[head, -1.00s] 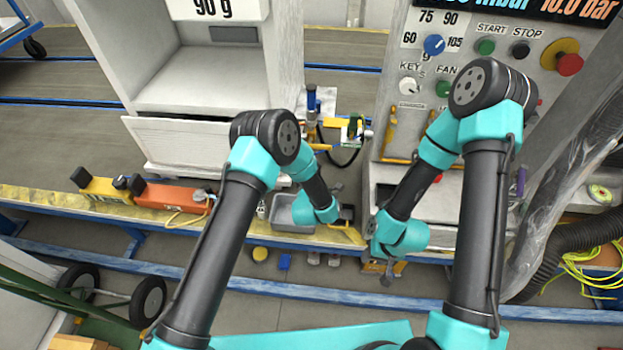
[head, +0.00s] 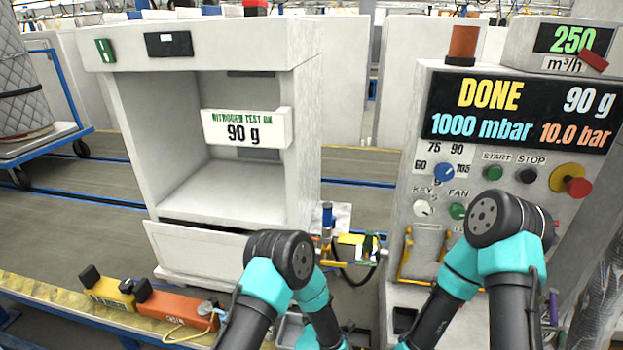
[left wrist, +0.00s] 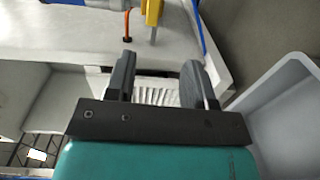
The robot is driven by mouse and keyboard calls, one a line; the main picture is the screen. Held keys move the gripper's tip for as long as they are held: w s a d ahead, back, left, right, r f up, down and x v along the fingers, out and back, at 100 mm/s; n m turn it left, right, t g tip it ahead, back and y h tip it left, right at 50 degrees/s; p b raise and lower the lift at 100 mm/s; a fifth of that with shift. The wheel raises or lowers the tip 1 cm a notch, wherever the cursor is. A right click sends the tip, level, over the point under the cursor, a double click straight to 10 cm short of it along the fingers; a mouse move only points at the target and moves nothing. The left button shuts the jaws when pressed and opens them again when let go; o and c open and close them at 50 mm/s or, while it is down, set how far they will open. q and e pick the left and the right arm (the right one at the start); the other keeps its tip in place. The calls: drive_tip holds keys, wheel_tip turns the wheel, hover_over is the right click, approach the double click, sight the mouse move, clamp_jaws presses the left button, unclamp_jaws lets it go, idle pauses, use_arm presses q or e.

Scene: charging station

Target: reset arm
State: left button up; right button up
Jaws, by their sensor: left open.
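My two arms reach down past the bottom edge of the head view, so neither gripper shows there. In the left wrist view my left gripper (left wrist: 157,68) is open, with its two dark fingers apart and nothing between them. A ribbed white part lies behind the fingers, and a grey tray (left wrist: 285,110) is to their right. My right gripper is out of view.
A white cabinet (head: 125,140) with an open bay stands at left. The control panel (head: 400,185) at right has a display (head: 520,110) reading DONE, 90 g, 1000 mbar, 10.0 bar. Yellow (head: 110,292) and orange (head: 172,308) devices lie on the bench edge.

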use_arm(q)
drive_tip(key=s+a+f+m+g, duration=0.3)
drive_tip(key=s+a+m+g, duration=0.15)
drive_tip(key=a, duration=0.45)
drive_tip(key=s+a+f+m+g, duration=0.3)
drive_tip(key=s+a+f+g, duration=0.15)
drive_tip(key=a, duration=0.35)
drive_tip(key=s+a+m+g, duration=0.3)
drive_tip(key=s+a, duration=0.2)
drive_tip(key=s, duration=0.4)
drive_tip(key=s+a+r+m+g, duration=0.1)
drive_tip(key=s+a+m+g, duration=0.2)
drive_tip(key=s, duration=0.6)
drive_tip(key=shift+a+r+g, duration=0.25)
drive_tip(key=shift+a+g, duration=0.45)
drive_tip(key=shift+a, duration=0.4)
